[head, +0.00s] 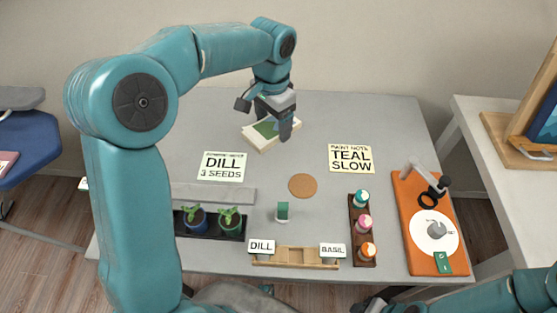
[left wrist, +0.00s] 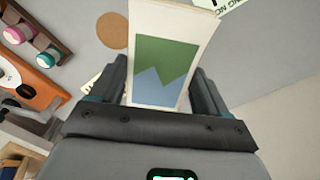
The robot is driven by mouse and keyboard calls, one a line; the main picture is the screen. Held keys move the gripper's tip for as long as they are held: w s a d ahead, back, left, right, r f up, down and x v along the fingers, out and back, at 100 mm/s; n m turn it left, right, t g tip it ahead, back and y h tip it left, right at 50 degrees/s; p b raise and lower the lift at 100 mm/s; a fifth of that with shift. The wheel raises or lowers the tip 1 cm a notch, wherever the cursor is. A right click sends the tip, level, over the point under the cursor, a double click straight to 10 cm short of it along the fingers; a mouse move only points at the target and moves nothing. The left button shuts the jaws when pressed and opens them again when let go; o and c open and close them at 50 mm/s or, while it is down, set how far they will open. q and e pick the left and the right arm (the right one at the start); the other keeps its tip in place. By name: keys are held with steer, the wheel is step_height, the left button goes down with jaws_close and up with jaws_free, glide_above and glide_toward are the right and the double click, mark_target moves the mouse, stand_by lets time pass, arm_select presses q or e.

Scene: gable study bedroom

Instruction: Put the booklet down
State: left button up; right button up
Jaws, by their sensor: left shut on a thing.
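The booklet (head: 258,137) is cream with a green and blue picture on its cover. In the head view it is at the back middle of the grey table (head: 330,115), partly hidden by my gripper. My left gripper (head: 287,128) is shut on the booklet. In the left wrist view the booklet (left wrist: 168,62) stands out from between the two fingers. I cannot tell whether it touches the table. My right arm shows at the bottom right of the head view, but its fingertips cannot be made out clearly.
A round cork mat (head: 302,186), potted plants (head: 229,221), a paint rack (head: 360,250), a wooden holder (head: 295,258) and an orange board (head: 407,205) stand nearer. The table's back right is clear.

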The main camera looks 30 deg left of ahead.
arm_select(q)
glide_above(273, 169)
step_height(273, 169, down, 11)
steer(key=shift+a+r+b, duration=0.1)
steer(key=shift+r+b, duration=0.1)
steer(key=shift+b, duration=0.1)
steer(key=shift+w+f, duration=0.1)
steer(key=shift+f, duration=0.3)
step_height(273, 169, down, 4)
steer(key=shift+r, duration=0.25)
steer(key=shift+f, duration=0.35)
steer(key=shift+r, duration=0.1)
